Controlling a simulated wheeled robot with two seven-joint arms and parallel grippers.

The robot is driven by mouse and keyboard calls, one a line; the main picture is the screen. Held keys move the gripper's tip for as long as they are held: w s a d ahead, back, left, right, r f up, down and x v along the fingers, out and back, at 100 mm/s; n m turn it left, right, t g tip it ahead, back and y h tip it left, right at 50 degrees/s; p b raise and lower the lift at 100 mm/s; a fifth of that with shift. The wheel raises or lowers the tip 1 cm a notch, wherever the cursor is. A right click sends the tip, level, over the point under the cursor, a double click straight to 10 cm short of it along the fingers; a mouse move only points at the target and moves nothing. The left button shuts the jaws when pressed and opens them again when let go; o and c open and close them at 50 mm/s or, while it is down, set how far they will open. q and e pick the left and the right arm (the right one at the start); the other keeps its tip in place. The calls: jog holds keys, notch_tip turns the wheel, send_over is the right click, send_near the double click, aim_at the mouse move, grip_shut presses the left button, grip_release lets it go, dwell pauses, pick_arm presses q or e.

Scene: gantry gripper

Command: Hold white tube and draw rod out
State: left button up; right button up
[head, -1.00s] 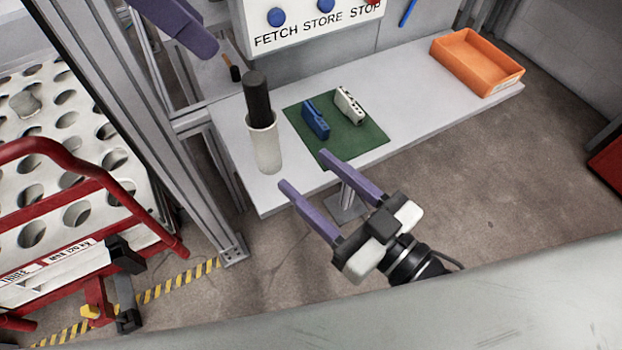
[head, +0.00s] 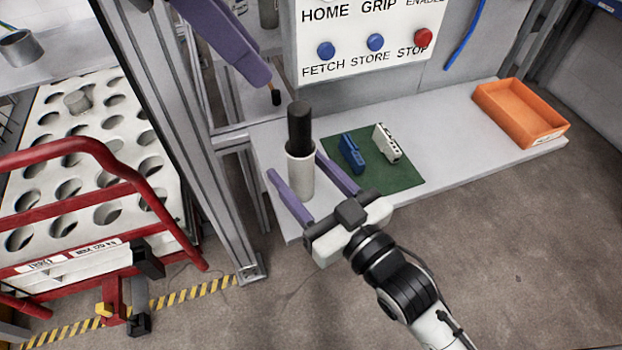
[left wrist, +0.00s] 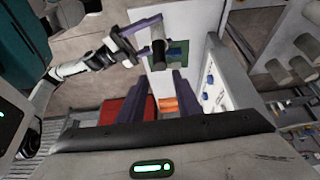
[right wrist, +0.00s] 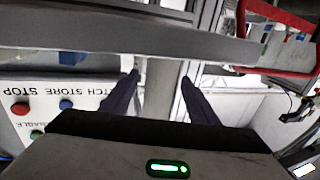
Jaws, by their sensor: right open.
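The white tube (head: 301,178) stands upright near the left end of the grey bench, with a black rod (head: 300,124) sticking up out of its top. My right gripper (head: 296,163) is open, its purple fingers on either side of the tube; I cannot tell whether they touch it. In the left wrist view, the black rod (left wrist: 161,48) shows beside the right gripper. My left gripper (left wrist: 164,75) is open and empty in its own wrist view. In the head view only a purple finger of it shows, above and left of the rod. The right wrist view does not clearly show the tube.
A green mat (head: 400,177) with a blue block (head: 351,153) and a white block (head: 386,143) lies right of the tube. An orange tray (head: 520,112) sits at the bench's right end. A button panel (head: 365,48) stands behind; a metal post (head: 185,130) rises left.

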jog(key=c, duration=1.1)
pick_arm(q)
jog(key=o, duration=0.4)
jog(key=n+g+y, duration=0.1)
jog(key=n+y, duration=0.3)
jog(key=n, duration=0.8)
send_near(299, 108)
jog(key=shift+w+d+f, duration=0.25)
jog(key=shift+w, duration=0.2)
jog(key=n, duration=0.2)
jog(key=d+n+y, duration=0.1)
jog(key=n, duration=0.1)
jog(key=shift+g+y, duration=0.3)
jog(key=shift+g, duration=0.1)
notch_tip(299, 108, down, 12)
jog(key=shift+r, duration=0.1)
